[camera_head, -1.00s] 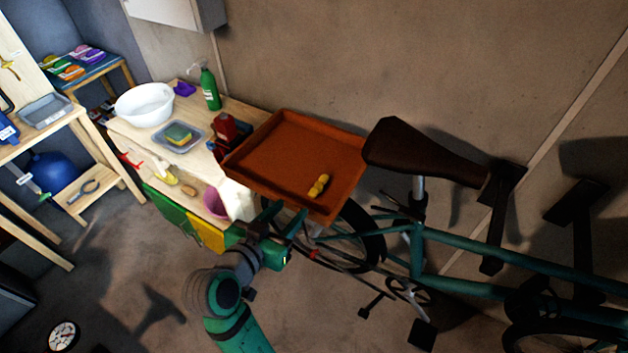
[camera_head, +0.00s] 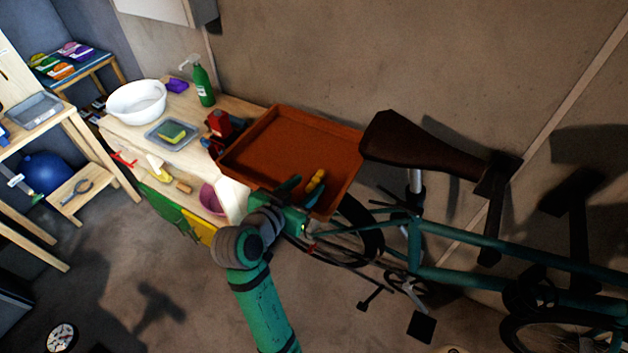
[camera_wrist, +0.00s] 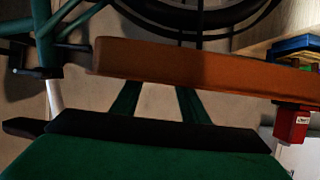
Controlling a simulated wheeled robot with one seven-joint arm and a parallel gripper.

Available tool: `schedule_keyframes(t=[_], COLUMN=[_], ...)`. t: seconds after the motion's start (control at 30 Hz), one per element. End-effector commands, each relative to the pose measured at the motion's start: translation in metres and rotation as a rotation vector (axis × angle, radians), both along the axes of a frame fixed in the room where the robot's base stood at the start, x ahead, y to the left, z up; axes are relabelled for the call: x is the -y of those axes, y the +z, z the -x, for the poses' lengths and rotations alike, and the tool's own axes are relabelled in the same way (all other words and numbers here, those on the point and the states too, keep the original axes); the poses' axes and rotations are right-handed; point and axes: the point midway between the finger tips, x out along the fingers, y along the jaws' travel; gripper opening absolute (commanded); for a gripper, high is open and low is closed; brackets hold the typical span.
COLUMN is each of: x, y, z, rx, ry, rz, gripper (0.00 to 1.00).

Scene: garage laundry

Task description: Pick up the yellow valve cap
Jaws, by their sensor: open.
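The yellow valve cap (camera_head: 315,181) lies in the orange-brown tray (camera_head: 285,148), near its front right corner. It looks like a small lumpy yellow piece. My gripper (camera_head: 303,191) is open and empty at the front of the tray, just left of and below the cap in the head view. One finger partly overlaps the view near the cap; I cannot tell the exact height gap. In the wrist view, the tray's outer wall (camera_wrist: 200,72) runs across the frame, with the two spread fingers (camera_wrist: 158,95) pointing at it. The cap is hidden in that view.
A teal bicycle (camera_head: 470,245) with a brown saddle (camera_head: 420,143) stands close right of the tray. A wooden bench left holds a white bowl (camera_head: 136,101), a green bottle (camera_head: 203,82), a grey dish with a sponge (camera_head: 172,132) and a red bottle (camera_head: 219,124).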

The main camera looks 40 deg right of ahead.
Motion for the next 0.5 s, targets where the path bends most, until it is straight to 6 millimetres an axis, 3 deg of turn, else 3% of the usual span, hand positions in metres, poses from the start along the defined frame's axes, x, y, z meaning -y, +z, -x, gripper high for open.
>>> schedule_keyframes(t=[0.17, 0.47, 0.5], x=[0.019, 0.02, 0.02], y=[-0.008, -0.01, -0.01], z=[-0.007, -0.01, -0.01], rx=[-0.002, 0.0, 0.0], ry=[-0.001, 0.005, 0.005], rz=[0.0, 0.0, 0.0], gripper=[0.41, 0.41, 0.33])
